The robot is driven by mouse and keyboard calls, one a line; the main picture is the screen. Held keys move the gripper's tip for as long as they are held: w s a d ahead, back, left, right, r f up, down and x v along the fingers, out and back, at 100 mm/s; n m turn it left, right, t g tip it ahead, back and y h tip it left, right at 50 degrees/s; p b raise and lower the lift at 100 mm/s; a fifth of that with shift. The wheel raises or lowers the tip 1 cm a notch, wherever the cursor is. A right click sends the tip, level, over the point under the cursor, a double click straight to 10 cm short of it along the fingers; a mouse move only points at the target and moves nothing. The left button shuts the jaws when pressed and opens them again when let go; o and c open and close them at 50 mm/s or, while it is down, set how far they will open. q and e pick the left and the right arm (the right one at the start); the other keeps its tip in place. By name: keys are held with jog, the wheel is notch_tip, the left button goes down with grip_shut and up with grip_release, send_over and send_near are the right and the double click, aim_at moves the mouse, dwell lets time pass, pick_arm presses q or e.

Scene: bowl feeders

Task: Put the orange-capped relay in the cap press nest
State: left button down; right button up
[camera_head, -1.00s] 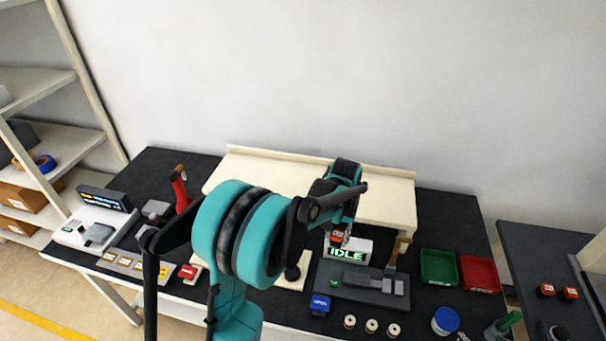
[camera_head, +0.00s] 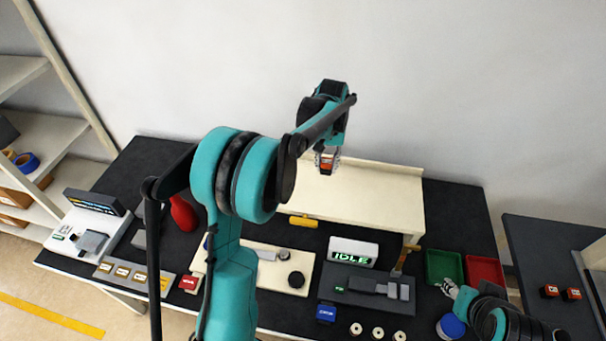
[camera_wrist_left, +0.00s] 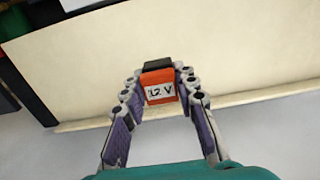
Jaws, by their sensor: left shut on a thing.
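My left gripper (camera_head: 327,166) is shut on the orange-capped relay (camera_head: 326,161), held high in front of the cream raised shelf. In the left wrist view the relay (camera_wrist_left: 159,88) shows an orange body, a dark end and a "12 V" label, between the fingertips. I cannot tell which holds the cap press nest. My right gripper (camera_head: 450,289) is at lower right, its fingers too small to read.
A green tray (camera_head: 444,266) and a red tray (camera_head: 484,270) sit at right. A blue block (camera_head: 326,313) and several pale spools lie in front. A yellow-handled tool (camera_head: 303,221) lies before the shelf.

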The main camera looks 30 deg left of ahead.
pick_arm(q)
jog(key=s+a+f, duration=0.1)
jog(key=a+f, duration=0.1)
jog(key=a, duration=0.1)
jog(key=a+f, duration=0.2)
jog(key=a, duration=0.1)
jog(key=s+a+f+b, duration=0.1)
jog(key=a+f, duration=0.1)
jog(key=a, duration=0.2)
jog(key=shift+s+f, duration=0.15)
jog(key=shift+s, duration=0.2)
notch_tip(320, 180, down, 4)
jog(key=shift+a+f+b, duration=0.1)
jog(key=shift+b, duration=0.35)
jog(key=shift+s, duration=0.1)
jog(key=c, duration=1.2)
grip_release()
